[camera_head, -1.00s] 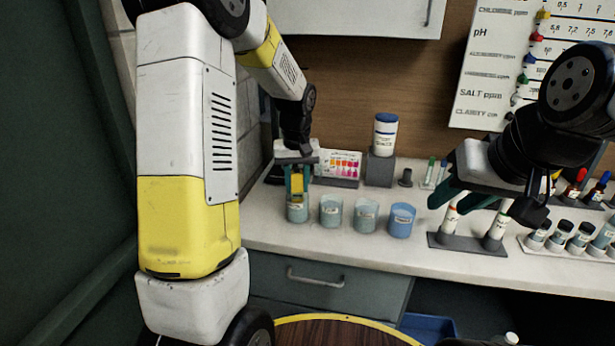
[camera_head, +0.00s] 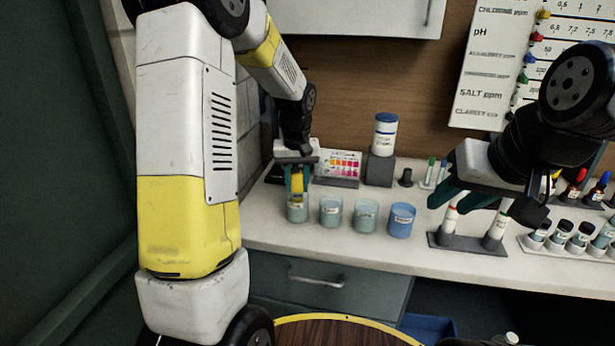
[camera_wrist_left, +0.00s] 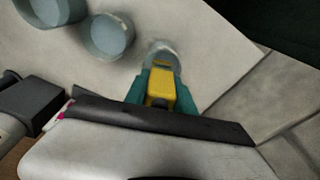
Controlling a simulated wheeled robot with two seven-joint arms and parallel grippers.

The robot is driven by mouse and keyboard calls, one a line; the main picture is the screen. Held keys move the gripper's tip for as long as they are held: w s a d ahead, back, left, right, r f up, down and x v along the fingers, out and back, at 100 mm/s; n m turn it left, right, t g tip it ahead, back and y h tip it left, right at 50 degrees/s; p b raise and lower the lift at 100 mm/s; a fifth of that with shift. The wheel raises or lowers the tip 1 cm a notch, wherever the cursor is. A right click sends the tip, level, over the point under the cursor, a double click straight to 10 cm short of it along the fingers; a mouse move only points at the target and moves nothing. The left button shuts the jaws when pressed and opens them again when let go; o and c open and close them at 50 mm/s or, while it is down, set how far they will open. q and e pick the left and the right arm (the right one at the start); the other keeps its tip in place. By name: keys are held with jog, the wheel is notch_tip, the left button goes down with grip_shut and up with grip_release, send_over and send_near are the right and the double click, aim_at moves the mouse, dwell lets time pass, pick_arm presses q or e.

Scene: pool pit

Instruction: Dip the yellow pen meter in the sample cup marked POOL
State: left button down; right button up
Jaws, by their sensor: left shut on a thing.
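My left gripper (camera_head: 297,178) is shut on the yellow pen meter (camera_head: 297,186). It holds the meter upright over the leftmost sample cup (camera_head: 297,210), with the meter's lower end at or inside the cup's mouth. In the left wrist view the yellow meter (camera_wrist_left: 161,85) sits between the green fingers, in line with that cup (camera_wrist_left: 162,50). How deep the tip reaches is hidden. Further cups (camera_head: 331,211) (camera_head: 366,214) and a bluer cup (camera_head: 402,220) stand in a row to the right. Their labels are too small to read. My right gripper (camera_head: 456,198) has its green fingers apart above a grey stand.
The grey stand (camera_head: 470,243) holds white tubes below my right gripper. A blue-lidded jar (camera_head: 384,135) on a grey block, a colour chart (camera_head: 343,163) and a small dark holder (camera_head: 405,178) stand behind the cups. A vial rack (camera_head: 570,250) is at right. The counter front (camera_head: 350,252) is clear.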

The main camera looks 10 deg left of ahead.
pick_arm(q)
jog(key=shift+r, duration=5.15)
